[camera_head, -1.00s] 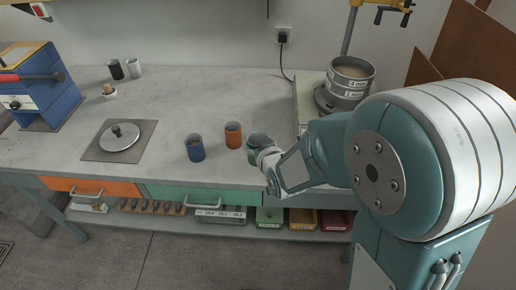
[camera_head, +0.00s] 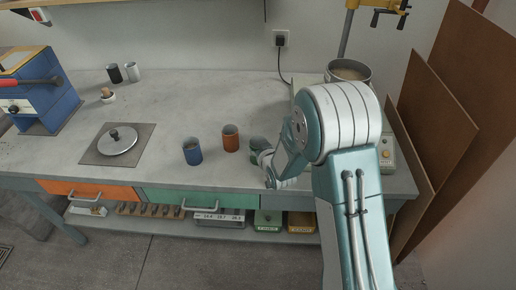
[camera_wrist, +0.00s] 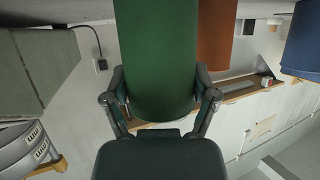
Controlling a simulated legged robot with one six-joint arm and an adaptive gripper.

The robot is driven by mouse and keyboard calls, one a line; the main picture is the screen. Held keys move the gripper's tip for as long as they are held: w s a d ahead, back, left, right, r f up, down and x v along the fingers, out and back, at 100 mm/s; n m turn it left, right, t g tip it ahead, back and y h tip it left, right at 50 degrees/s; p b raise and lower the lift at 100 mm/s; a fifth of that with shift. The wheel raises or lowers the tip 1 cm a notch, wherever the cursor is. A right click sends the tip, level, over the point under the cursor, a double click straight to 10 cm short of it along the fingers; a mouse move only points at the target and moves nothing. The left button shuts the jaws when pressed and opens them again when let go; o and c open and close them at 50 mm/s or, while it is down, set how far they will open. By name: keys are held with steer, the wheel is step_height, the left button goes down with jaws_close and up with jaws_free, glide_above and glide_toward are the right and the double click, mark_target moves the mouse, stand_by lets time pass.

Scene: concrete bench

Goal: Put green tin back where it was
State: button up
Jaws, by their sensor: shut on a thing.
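The green tin (camera_head: 257,143) is in my gripper (camera_head: 264,155), near the front of the concrete bench, right of the orange tin (camera_head: 230,138). In the wrist view, which is upside down, the green tin (camera_wrist: 158,45) fills the middle and my gripper's fingers (camera_wrist: 160,78) press on both its sides. I cannot tell whether its base touches the bench. The blue tin (camera_head: 192,151) stands left of the orange one. The orange tin (camera_wrist: 215,42) and blue tin (camera_wrist: 302,42) also show in the wrist view, apart from the green one.
A lidded round pan (camera_head: 117,140) lies on a square plate to the left. A black tin (camera_head: 114,73) and a white tin (camera_head: 132,72) stand at the back left. A sieve stack (camera_head: 350,72) stands behind my arm. The middle back of the bench (camera_head: 205,95) is clear.

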steer(key=shift+f, duration=0.25)
steer(key=shift+a, duration=0.15)
steer(key=o, duration=1.2)
steer(key=shift+a, duration=0.1)
steer(key=v, duration=1.2)
